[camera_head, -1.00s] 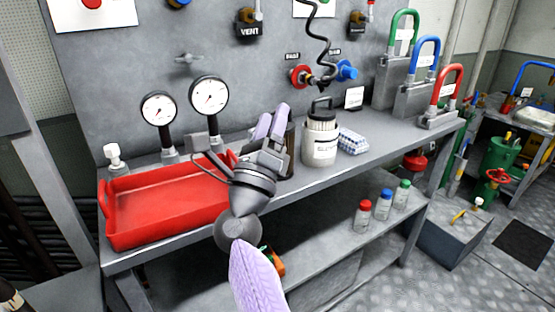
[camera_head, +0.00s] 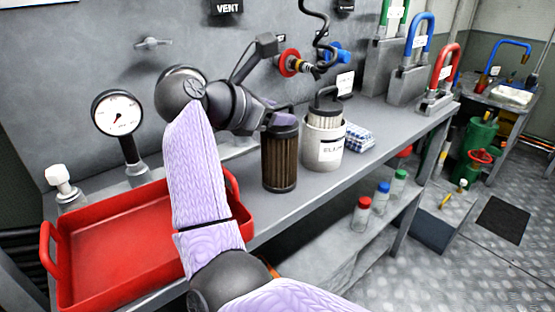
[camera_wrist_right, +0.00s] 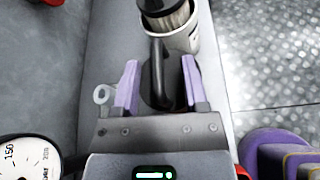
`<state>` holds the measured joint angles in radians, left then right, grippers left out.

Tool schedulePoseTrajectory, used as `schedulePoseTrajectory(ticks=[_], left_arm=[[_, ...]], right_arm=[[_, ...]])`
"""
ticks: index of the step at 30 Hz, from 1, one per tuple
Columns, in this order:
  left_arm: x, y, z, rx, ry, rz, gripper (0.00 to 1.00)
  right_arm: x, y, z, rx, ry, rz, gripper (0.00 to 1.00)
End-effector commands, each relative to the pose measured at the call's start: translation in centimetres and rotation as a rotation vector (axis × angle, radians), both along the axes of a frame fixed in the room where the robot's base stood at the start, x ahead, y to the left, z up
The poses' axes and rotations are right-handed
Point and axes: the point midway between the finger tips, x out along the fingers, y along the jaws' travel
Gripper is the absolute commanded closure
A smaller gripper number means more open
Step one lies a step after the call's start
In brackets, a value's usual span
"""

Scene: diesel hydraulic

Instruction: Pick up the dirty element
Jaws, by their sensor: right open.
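The dirty element (camera_head: 280,162) is a brown pleated cylinder with black end caps, standing upright on the grey bench. In the right wrist view its black top with a loop handle (camera_wrist_right: 156,72) lies between my purple fingers. My right gripper (camera_head: 279,119) is at the top of the element, coming from behind and left of it. In the wrist view the right gripper (camera_wrist_right: 159,86) is open, with a finger on each side of the handle. I cannot tell whether the fingers touch it. My left gripper is not in view.
A white canister (camera_head: 325,150) holding a pale pleated element stands just right of the dirty element. A red tray (camera_head: 115,250) lies at the left, partly behind my arm. A pressure gauge (camera_head: 118,112) rises behind it. Capped bottles (camera_head: 380,195) stand on the lower shelf.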

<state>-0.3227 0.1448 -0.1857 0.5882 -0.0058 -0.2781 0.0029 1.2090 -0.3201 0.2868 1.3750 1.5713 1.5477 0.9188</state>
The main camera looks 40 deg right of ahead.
Motion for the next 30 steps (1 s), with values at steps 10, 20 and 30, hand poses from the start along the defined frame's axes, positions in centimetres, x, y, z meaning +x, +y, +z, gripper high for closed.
schedulePoseTrajectory(ticks=[10, 20, 30], left_arm=[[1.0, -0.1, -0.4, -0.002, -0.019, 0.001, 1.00], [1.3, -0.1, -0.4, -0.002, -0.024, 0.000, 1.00], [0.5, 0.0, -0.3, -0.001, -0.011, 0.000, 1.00]], right_arm=[[0.1, -0.9, -0.2, -0.001, -0.001, 0.002, 0.55], [0.1, -0.9, -0.3, -0.001, 0.000, 0.002, 1.00], [0.1, -0.9, -0.3, -0.001, -0.001, 0.002, 1.00]])
